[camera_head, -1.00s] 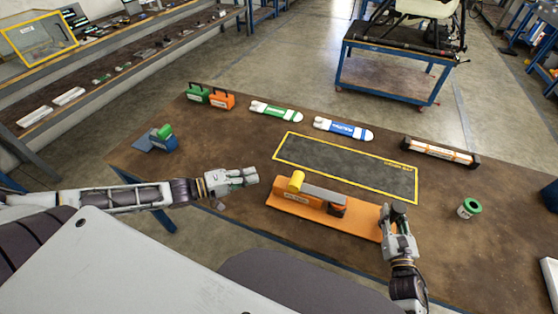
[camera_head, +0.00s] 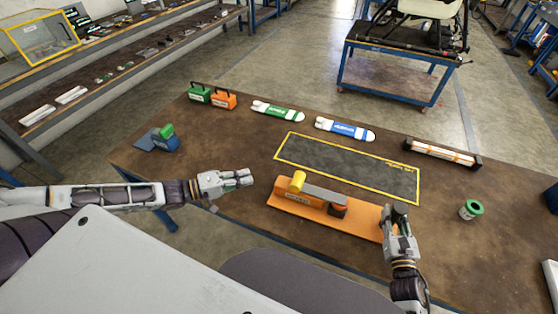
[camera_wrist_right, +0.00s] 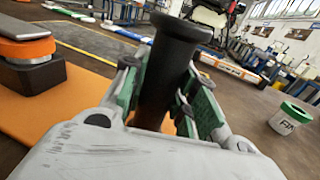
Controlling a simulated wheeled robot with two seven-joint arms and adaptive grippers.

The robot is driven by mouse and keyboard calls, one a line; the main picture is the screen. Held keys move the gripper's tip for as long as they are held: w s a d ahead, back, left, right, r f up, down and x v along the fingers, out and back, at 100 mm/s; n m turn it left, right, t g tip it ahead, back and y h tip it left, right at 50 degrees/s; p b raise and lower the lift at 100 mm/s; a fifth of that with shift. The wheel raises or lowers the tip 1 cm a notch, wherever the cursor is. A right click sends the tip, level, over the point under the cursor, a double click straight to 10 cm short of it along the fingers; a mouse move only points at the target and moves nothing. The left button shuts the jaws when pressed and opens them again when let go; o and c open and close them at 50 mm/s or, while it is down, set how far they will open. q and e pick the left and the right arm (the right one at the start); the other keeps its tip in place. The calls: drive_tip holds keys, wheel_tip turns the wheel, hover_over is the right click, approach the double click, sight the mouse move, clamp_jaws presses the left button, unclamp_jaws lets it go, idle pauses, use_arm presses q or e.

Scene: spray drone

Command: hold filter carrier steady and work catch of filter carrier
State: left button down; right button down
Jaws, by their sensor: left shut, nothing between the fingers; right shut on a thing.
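The filter carrier (camera_head: 355,224) is a long orange plate lying on the bench in the head view. An orange block with a label, a yellow cylinder (camera_head: 297,182) and a grey bar (camera_head: 325,195) stand on it. A dark block with an orange top (camera_head: 338,208) sits under the bar's right end. I cannot tell which part is the catch. My right gripper (camera_head: 393,212) is shut around an upright black post (camera_wrist_right: 168,65) at the plate's right end. My left gripper (camera_head: 250,177) is shut and empty, left of the yellow cylinder and apart from it.
A yellow-edged dark mat (camera_head: 350,168) lies behind the carrier. A green-topped tin (camera_head: 471,210) stands to the right. Green and blue-white packs (camera_head: 345,130), a black rack (camera_head: 442,153) and small cases (camera_head: 223,99) line the back edge. A blue item (camera_head: 165,140) lies at the left.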

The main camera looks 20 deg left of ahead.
idle(0.3)
drive_tip(key=c, duration=1.1)
unclamp_jaws()
drive_tip(key=shift+o, duration=0.2)
drive_tip(key=shift+s, duration=0.2)
drive_tip(key=shift+v, duration=5.8)
drive_tip(key=shift+s+d, duration=0.1)
